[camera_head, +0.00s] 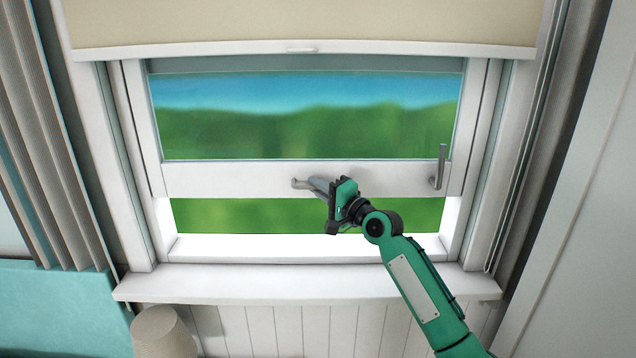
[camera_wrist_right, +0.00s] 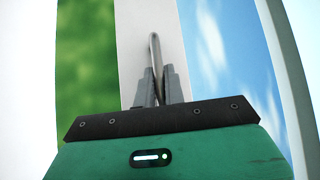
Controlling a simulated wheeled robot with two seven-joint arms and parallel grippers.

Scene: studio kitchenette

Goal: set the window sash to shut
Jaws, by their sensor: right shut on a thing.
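The window sash (camera_head: 240,179) is a white framed pane, raised, with an open gap under its bottom rail showing green outside. A grey handle sits on the middle of the bottom rail. My right gripper (camera_head: 322,186) is shut on this sash handle (camera_head: 300,183). In the right wrist view the two grey fingers (camera_wrist_right: 158,90) close around the curved metal handle (camera_wrist_right: 154,50), against the white rail. A second upright grey lever (camera_head: 440,167) stands at the right end of the rail. My left gripper is not in view.
The white sill (camera_head: 300,284) runs below the window. A cream blind (camera_head: 300,22) hangs over the top. A pleated curtain (camera_head: 45,140) hangs at the left. A beige rounded object (camera_head: 162,332) stands at the lower left. The gap below the sash looks clear.

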